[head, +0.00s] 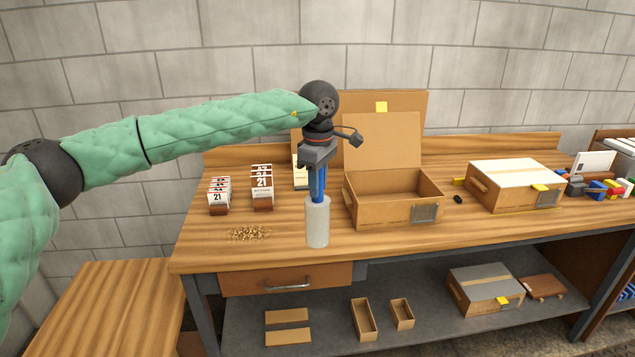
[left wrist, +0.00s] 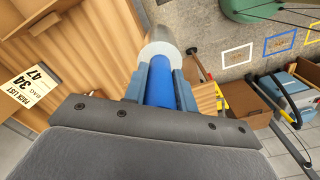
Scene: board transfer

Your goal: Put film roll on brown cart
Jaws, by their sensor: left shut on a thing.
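The film roll (head: 317,224) is a pale grey-white cylinder with a blue handle on top. My left gripper is shut on the blue handle. I cannot tell whether the roll's lower end touches the bench. In the left wrist view the jaws (left wrist: 160,88) sit on both sides of the blue handle, and the pale roll (left wrist: 160,50) extends beyond them. My right gripper is not in view.
The wooden bench (head: 225,255) carries an open cardboard box (head: 370,207), a closed box (head: 515,185), flip calendars (head: 262,188) and small brown pellets (head: 248,233). A lower wooden surface (head: 110,300) stands at left. A blue cart (left wrist: 285,92) shows in the wrist view.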

